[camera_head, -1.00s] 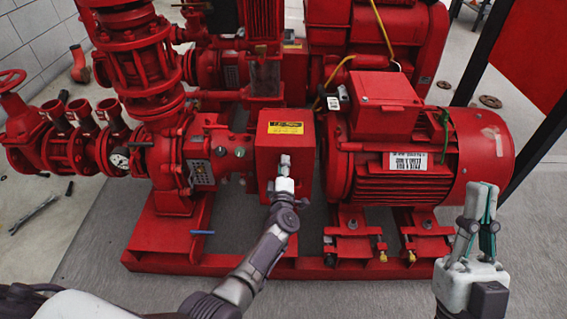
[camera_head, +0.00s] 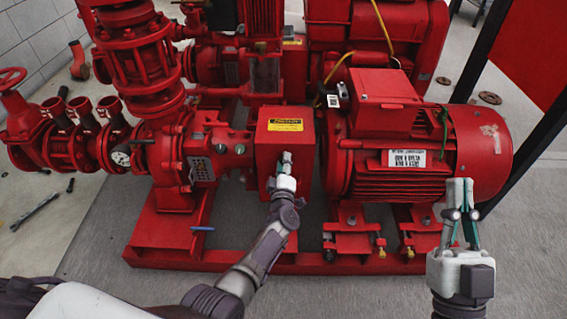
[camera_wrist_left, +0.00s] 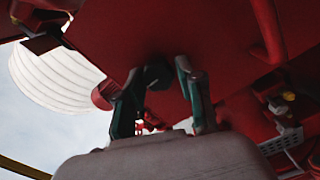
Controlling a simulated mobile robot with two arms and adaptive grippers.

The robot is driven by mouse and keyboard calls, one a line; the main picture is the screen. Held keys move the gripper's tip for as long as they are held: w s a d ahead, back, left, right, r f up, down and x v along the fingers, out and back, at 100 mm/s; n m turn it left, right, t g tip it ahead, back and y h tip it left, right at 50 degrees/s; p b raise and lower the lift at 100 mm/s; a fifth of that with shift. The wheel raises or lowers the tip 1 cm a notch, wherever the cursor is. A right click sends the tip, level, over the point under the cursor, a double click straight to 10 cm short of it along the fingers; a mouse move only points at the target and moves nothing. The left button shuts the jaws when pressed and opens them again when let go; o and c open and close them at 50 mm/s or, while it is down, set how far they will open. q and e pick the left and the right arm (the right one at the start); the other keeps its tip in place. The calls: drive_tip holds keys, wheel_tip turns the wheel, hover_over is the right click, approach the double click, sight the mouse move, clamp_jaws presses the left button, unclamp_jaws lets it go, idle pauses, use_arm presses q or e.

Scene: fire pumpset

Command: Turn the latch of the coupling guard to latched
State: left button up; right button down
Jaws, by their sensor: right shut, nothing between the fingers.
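The coupling guard (camera_head: 283,140) is a red box with a yellow label, between the pump and the motor in the head view. My left gripper (camera_head: 286,157) is at its front face, hiding the latch there. In the left wrist view, a dark knob (camera_wrist_left: 158,73), seemingly the latch, shows on the red surface between the tips of my left gripper (camera_wrist_left: 163,82). The two fingers stand apart, with a gap visible beside the knob; I cannot tell whether either touches it. My right gripper (camera_head: 460,184) is shut and empty, in front of the motor's right part.
The red motor (camera_head: 415,140) stands right of the guard, and the pump (camera_head: 165,160) with its pipes and valves stands left. The red base frame (camera_head: 160,258) runs along the front. Grey floor (camera_head: 100,235) in front is clear.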

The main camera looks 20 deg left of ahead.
use_arm(q)
drive_tip(key=shift+o, duration=1.1)
drive_tip(key=shift+a, duration=0.1)
